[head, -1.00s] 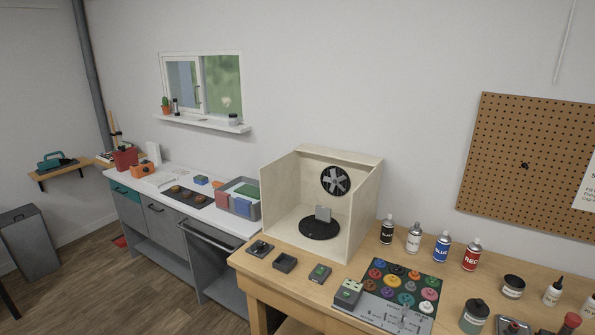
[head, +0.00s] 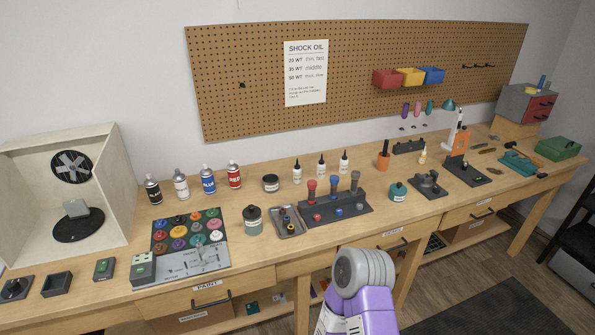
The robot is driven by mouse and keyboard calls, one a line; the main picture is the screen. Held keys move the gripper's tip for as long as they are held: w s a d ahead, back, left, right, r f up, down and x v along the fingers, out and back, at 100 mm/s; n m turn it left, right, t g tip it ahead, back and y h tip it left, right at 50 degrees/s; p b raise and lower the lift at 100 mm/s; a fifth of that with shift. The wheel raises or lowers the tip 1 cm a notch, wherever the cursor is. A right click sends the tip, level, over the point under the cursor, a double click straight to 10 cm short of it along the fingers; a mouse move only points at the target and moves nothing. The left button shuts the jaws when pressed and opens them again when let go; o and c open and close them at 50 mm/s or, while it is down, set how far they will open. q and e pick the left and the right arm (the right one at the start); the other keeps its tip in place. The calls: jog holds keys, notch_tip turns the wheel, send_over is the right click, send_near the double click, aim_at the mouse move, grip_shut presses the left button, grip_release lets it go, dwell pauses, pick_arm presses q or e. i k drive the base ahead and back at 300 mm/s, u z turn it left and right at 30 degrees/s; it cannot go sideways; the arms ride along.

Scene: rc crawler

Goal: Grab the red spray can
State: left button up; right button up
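The red spray can (head: 234,176) stands upright on the wooden workbench, labelled RED with a grey cap. It is the rightmost of a row of spray cans. The blue can (head: 208,181) stands just to its left, then a white can (head: 181,185) and a black can (head: 153,190). A purple and grey part of one of my arms shows at the bottom centre, in front of the bench and well away from the can. No gripper fingers are in view. Nothing covers the red can.
A paint palette board (head: 188,245) lies in front of the cans. A dark jar (head: 271,184) and a grey-green jar (head: 252,219) stand right of the red can. The spray booth (head: 112,190) is at left. A stand with coloured-handled tools (head: 335,207) is further right.

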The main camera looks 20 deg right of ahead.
aim_at(233, 170)
jog(key=z, duration=1.95)
jog(key=i, duration=1.3)
jog(key=u, duration=2.2)
